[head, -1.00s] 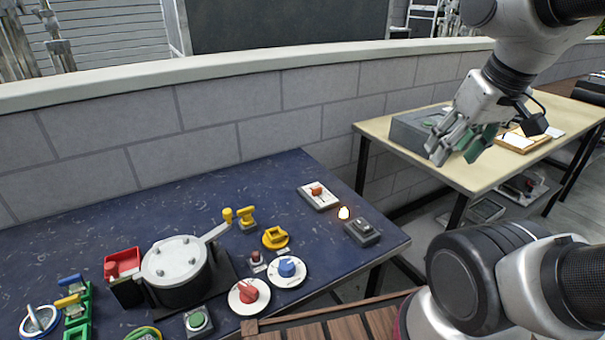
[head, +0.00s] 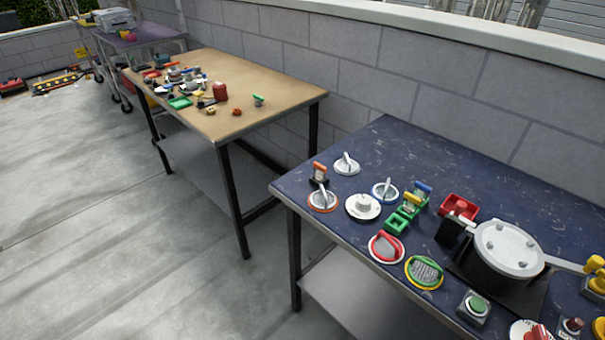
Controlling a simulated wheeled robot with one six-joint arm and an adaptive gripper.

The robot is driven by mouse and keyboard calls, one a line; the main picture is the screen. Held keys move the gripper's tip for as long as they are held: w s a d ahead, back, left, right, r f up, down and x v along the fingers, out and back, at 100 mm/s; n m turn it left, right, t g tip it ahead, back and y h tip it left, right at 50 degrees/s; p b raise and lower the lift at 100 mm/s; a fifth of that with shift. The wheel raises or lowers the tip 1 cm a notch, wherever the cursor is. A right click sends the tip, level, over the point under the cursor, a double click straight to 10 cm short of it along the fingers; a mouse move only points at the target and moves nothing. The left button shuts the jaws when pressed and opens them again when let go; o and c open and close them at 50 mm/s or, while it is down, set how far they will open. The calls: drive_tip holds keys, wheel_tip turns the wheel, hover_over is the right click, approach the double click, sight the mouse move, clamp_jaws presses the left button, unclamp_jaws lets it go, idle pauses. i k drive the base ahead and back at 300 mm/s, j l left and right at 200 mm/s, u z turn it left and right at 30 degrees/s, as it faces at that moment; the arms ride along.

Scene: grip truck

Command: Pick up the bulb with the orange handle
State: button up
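An upright piece with an orange top (head: 320,169) and a dark base stands near the left edge of the blue table. A round white dial with an orange rim (head: 322,200) lies just in front of it. I cannot tell from here whether the orange-topped piece is a bulb. Small pieces with yellow (head: 411,200) and blue (head: 423,187) tops stand in green holders farther right. My gripper is not in this view.
The blue table (head: 400,140) also holds a round pot (head: 508,250), a red box (head: 459,207) and several dials. A tan table (head: 285,93) with many small objects stands beyond to the left. The concrete floor (head: 90,200) at left is open.

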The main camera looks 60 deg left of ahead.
sight(320, 175)
drive_tip(key=u, duration=2.05)
